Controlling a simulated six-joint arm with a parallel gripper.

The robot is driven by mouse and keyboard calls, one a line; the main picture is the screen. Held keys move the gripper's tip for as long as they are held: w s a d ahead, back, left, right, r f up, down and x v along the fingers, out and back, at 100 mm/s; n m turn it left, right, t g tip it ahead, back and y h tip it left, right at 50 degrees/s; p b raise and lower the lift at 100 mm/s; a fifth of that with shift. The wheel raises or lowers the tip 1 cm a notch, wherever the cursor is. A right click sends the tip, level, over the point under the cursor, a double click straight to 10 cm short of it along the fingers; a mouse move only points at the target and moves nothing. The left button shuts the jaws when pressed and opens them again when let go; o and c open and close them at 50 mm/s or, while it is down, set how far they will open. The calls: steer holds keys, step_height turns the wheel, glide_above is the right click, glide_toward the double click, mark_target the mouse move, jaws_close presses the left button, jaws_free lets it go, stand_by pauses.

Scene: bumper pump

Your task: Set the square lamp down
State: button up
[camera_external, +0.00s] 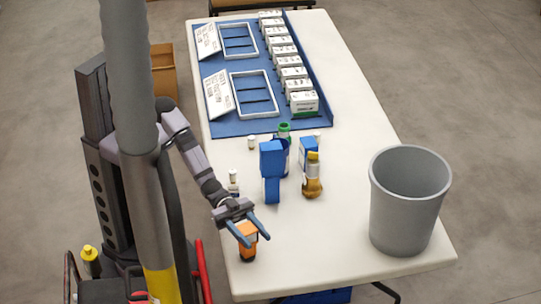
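I cannot make out with certainty which thing is the square lamp. My gripper (258,241) is low over the near left corner of the table (330,262), pointing down and toward the front. The fingers stand apart, about the object's width. I cannot tell whether they press on it, or whether it touches the table.
Blue boxes (271,160), a green-capped bottle (284,129) and a yellow-capped amber bottle (313,178) stand mid-table. A grey bin (404,205) stands at the right. A blue tray (235,127) with white cartons (304,103) lies at the back. The front middle is clear.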

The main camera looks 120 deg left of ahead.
steer(key=o, duration=0.3)
steer(key=shift+r, duration=0.1)
steer(key=shift+s, duration=0.15)
steer(key=v, duration=1.1)
steer(key=shift+s+a+b, duration=0.2)
steer(key=shift+s+b, duration=0.1)
steer(key=shift+b, duration=0.05)
